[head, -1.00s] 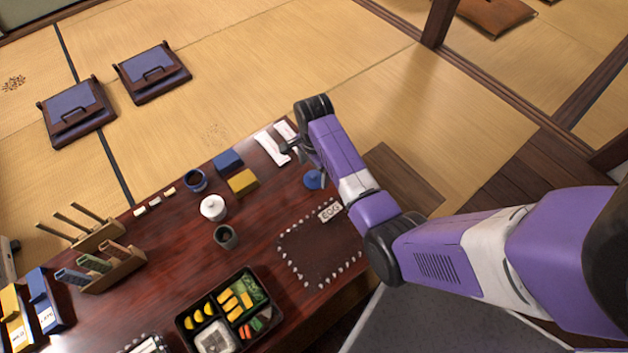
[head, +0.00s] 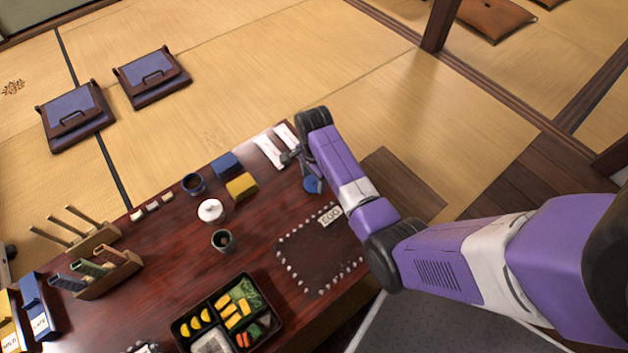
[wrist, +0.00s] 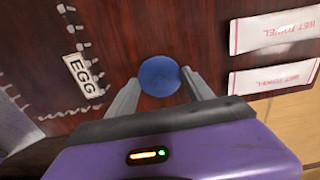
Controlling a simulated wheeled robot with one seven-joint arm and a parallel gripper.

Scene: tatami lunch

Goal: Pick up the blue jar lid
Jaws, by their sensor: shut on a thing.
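The blue jar lid (wrist: 160,76) is a round, flat blue disc, seen from above in the wrist view between the two grey fingers of my gripper (wrist: 161,80). My gripper is shut on the lid, with one finger at each side. In the head view the lid (head: 312,185) shows at the right part of the dark table, partly hidden by my purple arm. The fingers are mostly hidden there. Whether the lid touches the table is unclear.
Two white wet-towel packets (wrist: 275,78) lie on one side of the lid, and a label reading EGG (wrist: 84,75) on the other.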

